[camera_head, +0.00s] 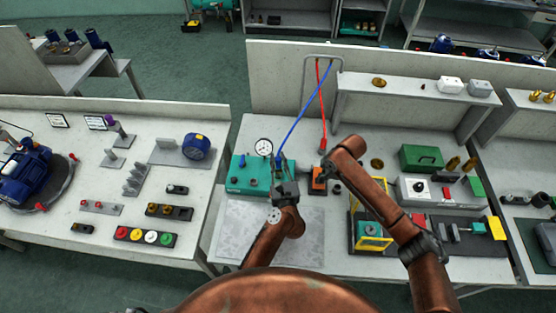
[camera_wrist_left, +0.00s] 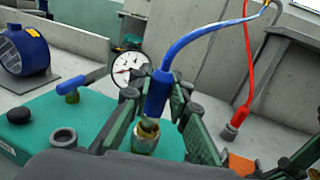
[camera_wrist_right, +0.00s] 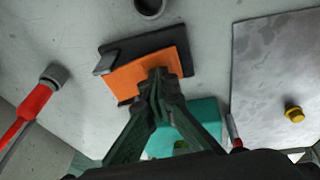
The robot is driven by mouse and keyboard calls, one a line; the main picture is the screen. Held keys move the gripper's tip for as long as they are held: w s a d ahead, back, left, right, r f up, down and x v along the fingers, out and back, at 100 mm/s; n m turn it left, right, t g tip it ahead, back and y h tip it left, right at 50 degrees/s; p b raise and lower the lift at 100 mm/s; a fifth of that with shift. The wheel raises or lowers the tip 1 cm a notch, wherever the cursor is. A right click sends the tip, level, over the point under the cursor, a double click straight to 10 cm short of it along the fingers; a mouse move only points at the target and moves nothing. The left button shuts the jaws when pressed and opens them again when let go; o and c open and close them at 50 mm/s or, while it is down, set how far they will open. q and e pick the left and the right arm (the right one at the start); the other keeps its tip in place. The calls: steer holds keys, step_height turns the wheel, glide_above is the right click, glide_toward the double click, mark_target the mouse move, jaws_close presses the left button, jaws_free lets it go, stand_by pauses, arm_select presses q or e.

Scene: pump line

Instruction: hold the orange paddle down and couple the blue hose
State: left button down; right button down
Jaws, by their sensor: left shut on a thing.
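The blue hose (camera_head: 300,119) hangs from a frame at the back and comes down to the teal block (camera_head: 240,183). My left gripper (camera_head: 281,172) is shut on its blue end piece, which the left wrist view shows upright between the fingers (camera_wrist_left: 157,92). This end stands directly over a brass fitting (camera_wrist_left: 145,138) on the teal block; I cannot tell if it is seated. The orange paddle (camera_wrist_right: 130,80) lies on a dark base, also seen in the head view (camera_head: 318,187). My right gripper (camera_wrist_right: 158,80) is shut, its fingertips together over the paddle and seemingly touching it.
A red hose (camera_head: 322,110) hangs beside the blue one, its end on the table. A gauge (camera_head: 264,147) and a blue-handled valve (camera_wrist_left: 72,86) stand close to the left gripper. A yellow-framed fixture (camera_head: 357,205) is right of the paddle. A bare plate (camera_head: 245,232) lies in front.

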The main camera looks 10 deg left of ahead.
arm_select(q)
steer(key=shift+s+d+f, duration=0.15)
steer(key=shift+f, duration=0.6)
arm_select(e)
steer(key=shift+s+d+f, duration=0.1)
arm_select(q)
steer(key=c, duration=1.7)
jaws_free()
steer(key=shift+c, duration=0.2)
steer(key=shift+o, duration=1.7)
